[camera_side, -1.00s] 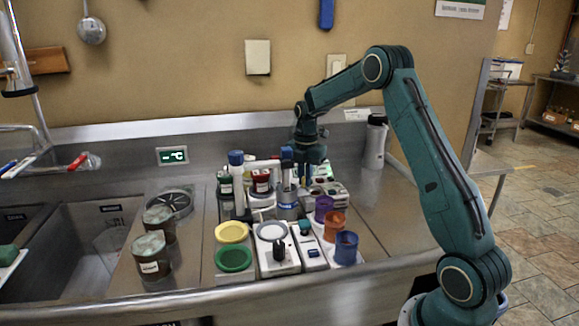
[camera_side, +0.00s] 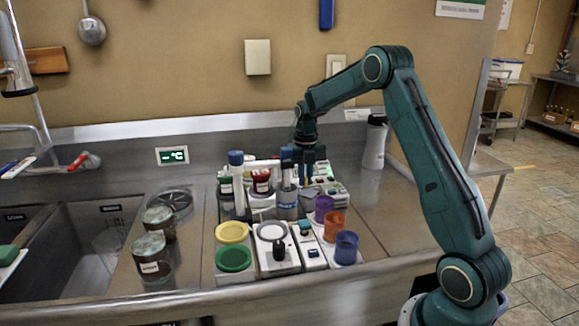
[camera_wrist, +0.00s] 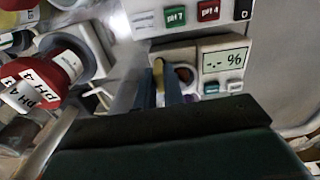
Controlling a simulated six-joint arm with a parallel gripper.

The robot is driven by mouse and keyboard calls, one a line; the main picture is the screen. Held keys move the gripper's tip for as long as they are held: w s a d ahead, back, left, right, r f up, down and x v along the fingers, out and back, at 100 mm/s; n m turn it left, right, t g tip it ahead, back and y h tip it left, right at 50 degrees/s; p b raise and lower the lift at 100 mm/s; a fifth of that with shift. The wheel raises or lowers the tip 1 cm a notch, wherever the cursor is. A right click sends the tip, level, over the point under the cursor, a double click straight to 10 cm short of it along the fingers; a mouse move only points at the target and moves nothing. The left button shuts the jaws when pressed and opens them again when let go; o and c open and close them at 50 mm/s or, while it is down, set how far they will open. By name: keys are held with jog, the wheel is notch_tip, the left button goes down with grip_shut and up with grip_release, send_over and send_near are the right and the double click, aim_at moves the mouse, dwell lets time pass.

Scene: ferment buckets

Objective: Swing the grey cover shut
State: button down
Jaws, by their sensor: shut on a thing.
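A pale meter (camera_wrist: 222,64) with a "-.- %" display and a round dark well sits just ahead of my gripper in the wrist view. The same area shows small at the back of the bench in the side view. My gripper (camera_wrist: 160,88) points down over the meter's left part; it also shows in the side view (camera_side: 312,170). Its two blue fingers are close together, shut on a thin piece with a yellowish end between them. This piece seems to be part of the grey cover, but the fingers and wrist hide most of it, so its angle cannot be told.
A pH meter (camera_wrist: 186,22) stands close beyond. Red-capped pH 4 bottles (camera_wrist: 52,72) stand left. In the side view, purple, orange and blue cups (camera_side: 346,247) are in front, and a white bottle (camera_side: 374,143) stands to the right. Bare steel bench lies at right.

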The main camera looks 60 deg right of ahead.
jog(key=shift+w+r+n, duration=0.1)
jog(key=shift+n, duration=0.5)
jog(key=c, duration=1.5)
grip_release()
notch_tip(320, 180, up, 14)
